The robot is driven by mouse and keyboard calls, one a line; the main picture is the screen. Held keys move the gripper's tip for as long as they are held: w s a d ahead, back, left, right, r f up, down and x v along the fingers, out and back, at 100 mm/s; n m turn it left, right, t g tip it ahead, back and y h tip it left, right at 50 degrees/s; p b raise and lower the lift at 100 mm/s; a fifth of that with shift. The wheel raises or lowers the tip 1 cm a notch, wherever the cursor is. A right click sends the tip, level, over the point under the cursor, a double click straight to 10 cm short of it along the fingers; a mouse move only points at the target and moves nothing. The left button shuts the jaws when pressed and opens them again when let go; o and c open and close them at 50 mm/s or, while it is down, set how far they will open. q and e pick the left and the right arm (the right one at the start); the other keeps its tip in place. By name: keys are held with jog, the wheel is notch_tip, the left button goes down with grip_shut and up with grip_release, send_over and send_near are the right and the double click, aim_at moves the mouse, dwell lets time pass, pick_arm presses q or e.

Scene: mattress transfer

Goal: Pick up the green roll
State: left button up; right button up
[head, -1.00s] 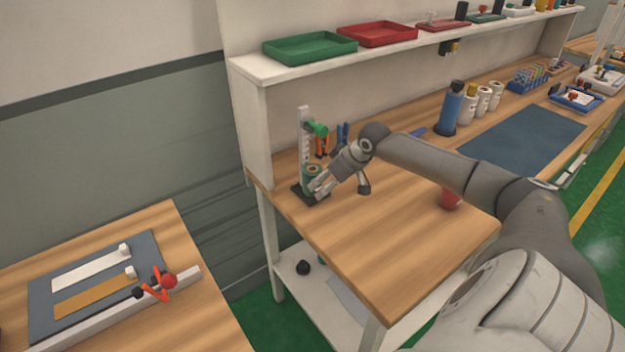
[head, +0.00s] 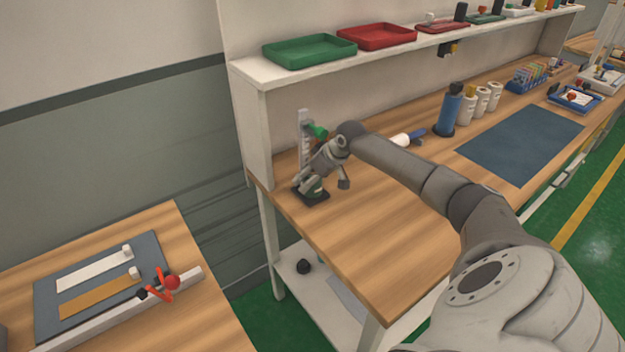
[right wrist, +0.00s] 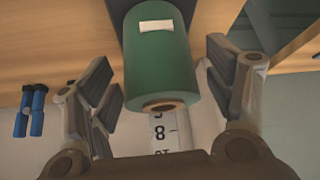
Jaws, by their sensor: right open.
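The green roll (right wrist: 157,70) shows large in the right wrist view, with a white label and a brown core at its near end. In the head view it is mostly hidden by my right gripper (head: 313,177). It stands by the upright scale (head: 304,135) on a dark base (head: 311,197), at the left end of the long bench. In the right wrist view my right gripper (right wrist: 158,78) is open, one finger on each side of the roll, with visible gaps. My left gripper is not in view.
Blue-handled tools (right wrist: 30,110) hang close by. A shelf (head: 250,72) with trays overhangs the bench. The bench front (head: 375,240) is clear. A blue mat (head: 522,143) lies farther right.

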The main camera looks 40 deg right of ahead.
jog(key=c, duration=1.4)
